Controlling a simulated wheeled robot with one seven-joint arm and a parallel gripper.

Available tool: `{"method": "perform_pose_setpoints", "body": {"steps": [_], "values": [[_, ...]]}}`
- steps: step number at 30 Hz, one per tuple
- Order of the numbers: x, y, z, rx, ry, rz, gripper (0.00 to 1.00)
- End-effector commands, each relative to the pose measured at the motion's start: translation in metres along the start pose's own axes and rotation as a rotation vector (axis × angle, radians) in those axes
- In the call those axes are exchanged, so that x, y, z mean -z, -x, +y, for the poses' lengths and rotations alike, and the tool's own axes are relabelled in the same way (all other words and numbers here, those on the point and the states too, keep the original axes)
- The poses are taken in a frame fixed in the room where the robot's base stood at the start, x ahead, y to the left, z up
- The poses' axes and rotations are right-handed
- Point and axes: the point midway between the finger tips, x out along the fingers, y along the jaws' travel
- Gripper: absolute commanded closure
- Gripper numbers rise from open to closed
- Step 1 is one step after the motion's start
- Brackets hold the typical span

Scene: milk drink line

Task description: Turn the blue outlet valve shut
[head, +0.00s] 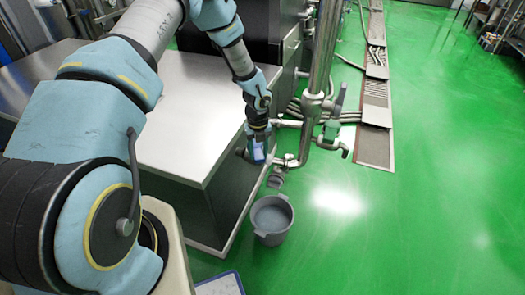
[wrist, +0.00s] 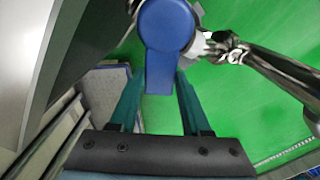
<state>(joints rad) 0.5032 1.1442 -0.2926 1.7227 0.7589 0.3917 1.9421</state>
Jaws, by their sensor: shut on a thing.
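The blue outlet valve (wrist: 166,24) shows at the top of the wrist view, with a round cap and a flat lever pointing down toward my gripper. My gripper (wrist: 160,82) has its two teal fingers on either side of that lever, shut on it. In the head view the blue valve (head: 258,152) is small, at the end of my arm beside the steel pipework. The fingers are hard to make out there. In the wrist view, a metal fitting joins the valve on its right.
A grey bucket (head: 271,218) stands on the green floor below the valve. A steel-topped table (head: 165,110) is close on the left. A vertical steel pipe (head: 321,60) with another valve (head: 332,129) stands to the right. Open floor lies further right.

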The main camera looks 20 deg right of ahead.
Motion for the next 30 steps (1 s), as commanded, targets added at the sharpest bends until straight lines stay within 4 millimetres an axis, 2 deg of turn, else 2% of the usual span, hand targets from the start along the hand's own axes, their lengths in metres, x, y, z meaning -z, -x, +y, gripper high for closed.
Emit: {"method": "perform_pose_setpoints", "body": {"steps": [15,30], "values": [[-0.007,0.002,0.025,0.001,-0.437,-0.001,1.0],[-0.012,0.001,0.033,0.001,-0.612,-0.002,1.0]]}}
